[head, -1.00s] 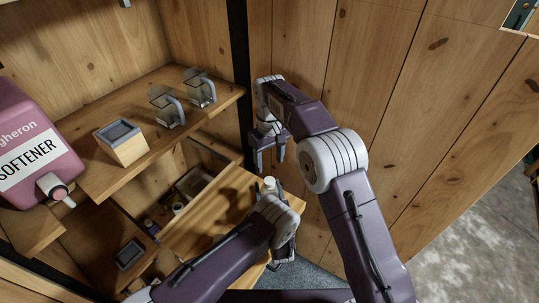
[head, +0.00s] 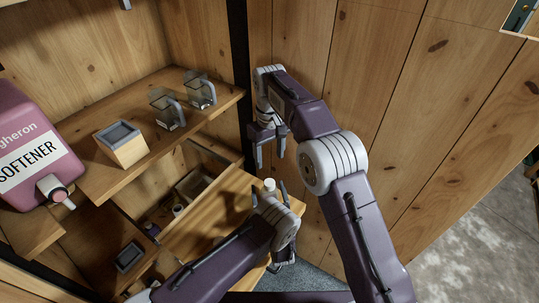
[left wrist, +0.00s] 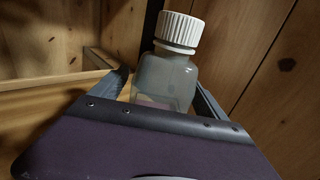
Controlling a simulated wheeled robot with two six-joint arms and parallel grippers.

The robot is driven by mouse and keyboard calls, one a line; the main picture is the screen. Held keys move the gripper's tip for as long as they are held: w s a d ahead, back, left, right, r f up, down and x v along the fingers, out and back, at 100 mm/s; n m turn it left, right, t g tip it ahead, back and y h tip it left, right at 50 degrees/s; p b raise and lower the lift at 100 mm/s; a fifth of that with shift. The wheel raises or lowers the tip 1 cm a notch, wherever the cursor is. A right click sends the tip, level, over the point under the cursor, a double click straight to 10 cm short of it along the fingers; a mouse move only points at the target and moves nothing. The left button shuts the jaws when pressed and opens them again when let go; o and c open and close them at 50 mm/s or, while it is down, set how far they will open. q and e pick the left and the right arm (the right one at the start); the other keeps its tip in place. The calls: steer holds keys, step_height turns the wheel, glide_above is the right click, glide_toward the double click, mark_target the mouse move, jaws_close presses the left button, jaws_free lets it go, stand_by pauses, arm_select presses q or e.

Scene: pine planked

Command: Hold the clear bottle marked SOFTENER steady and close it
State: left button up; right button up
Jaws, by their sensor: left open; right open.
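A small clear bottle (left wrist: 163,82) with a ribbed white cap (left wrist: 180,30) stands between the fingers of my left gripper (left wrist: 160,88) in the left wrist view. The cap sits on its neck; I cannot tell how tight it is. A pale pinkish label shows low on the bottle, its text hidden by the gripper. In the head view only the white cap (head: 269,184) shows clearly, and my left gripper (head: 269,193) is open around the bottle. My right gripper (head: 270,156) is open and empty, pointing down just above and behind the cap.
A big pink jug (head: 35,150) labelled SOFTENER, with a spout, is at the left. The upper shelf (head: 205,113) holds a wooden box (head: 122,146) and two clear mugs (head: 167,112). A dark post and plank wall (head: 380,70) stand close behind my right arm.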

arm_select(q)
steer(key=s, duration=0.3)
steer(key=s+d, duration=0.1)
steer(key=s, duration=0.1)
steer(key=s+b, duration=0.1)
steer(key=s, duration=0.2)
steer(key=shift+s+d, duration=0.3)
steer(key=shift+s, duration=0.05)
